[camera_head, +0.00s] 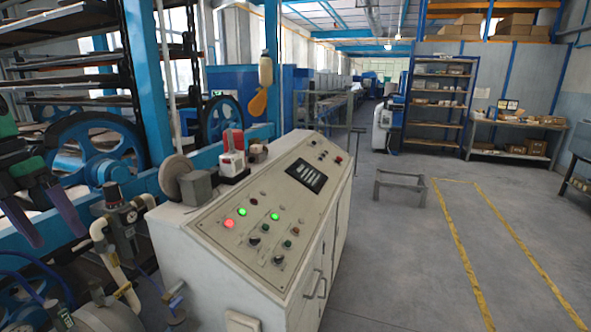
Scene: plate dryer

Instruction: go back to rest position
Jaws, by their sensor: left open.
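My left gripper (56,234) reaches in from the left edge, with a dark and green body and two dark purplish fingers pointing down. Its fingers are apart, with nothing between them. It is in front of the blue machine, left of the light control cabinet (225,262) and apart from it. My right gripper is not in view.
The cabinet's sloped top carries a small screen (306,175), buttons and knobs, with lit red and green lamps. A valve and pipe (122,225) stand beside my left gripper. Shelves (440,100) stand at the back. The floor (430,260) at right is clear, with yellow lines and a low metal frame (400,186).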

